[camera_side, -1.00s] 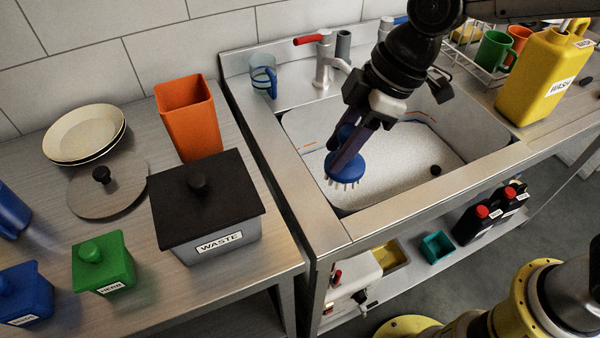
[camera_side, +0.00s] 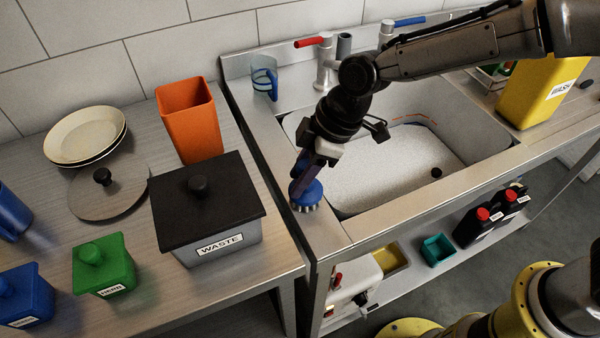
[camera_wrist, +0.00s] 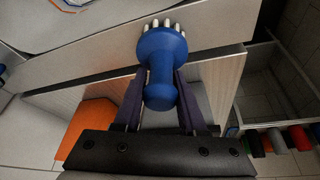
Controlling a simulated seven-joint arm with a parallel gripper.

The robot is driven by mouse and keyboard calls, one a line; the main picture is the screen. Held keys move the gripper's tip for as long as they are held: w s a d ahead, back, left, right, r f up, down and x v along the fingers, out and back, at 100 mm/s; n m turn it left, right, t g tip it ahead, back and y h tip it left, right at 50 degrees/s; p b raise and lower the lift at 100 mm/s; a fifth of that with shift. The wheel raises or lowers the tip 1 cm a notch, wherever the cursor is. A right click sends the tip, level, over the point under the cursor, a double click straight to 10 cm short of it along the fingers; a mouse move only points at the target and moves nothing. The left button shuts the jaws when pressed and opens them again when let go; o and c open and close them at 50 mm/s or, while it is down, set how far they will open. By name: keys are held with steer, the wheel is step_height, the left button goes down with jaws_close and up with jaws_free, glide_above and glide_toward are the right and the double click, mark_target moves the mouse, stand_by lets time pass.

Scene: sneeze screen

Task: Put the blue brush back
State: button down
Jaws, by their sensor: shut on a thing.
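The blue brush (camera_side: 306,194) has a round head with pale bristles pointing down. My gripper (camera_side: 306,172) is shut on it and holds it at the left rim of the sink, near the front corner, in the side view. In the wrist view the brush (camera_wrist: 161,62) sits between the two dark fingers (camera_wrist: 160,100), its knob handle toward the camera. I cannot tell whether the bristles touch the metal rim.
The sink basin (camera_side: 400,165) lies right of the brush. The grey waste bin with black lid (camera_side: 208,205) stands close on the left, with an orange container (camera_side: 190,125) behind it. A clear blue jug (camera_side: 264,82) and the taps (camera_side: 325,65) stand at the back.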

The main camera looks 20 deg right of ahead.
steer(key=shift+f, duration=0.15)
steer(key=shift+c, duration=2.3)
jaws_free()
steer(key=shift+r, duration=0.4)
steer(key=v, duration=1.1)
steer(key=shift+s+d+r, duration=0.15)
steer(key=shift+d+r, duration=0.1)
steer(key=shift+d, duration=0.05)
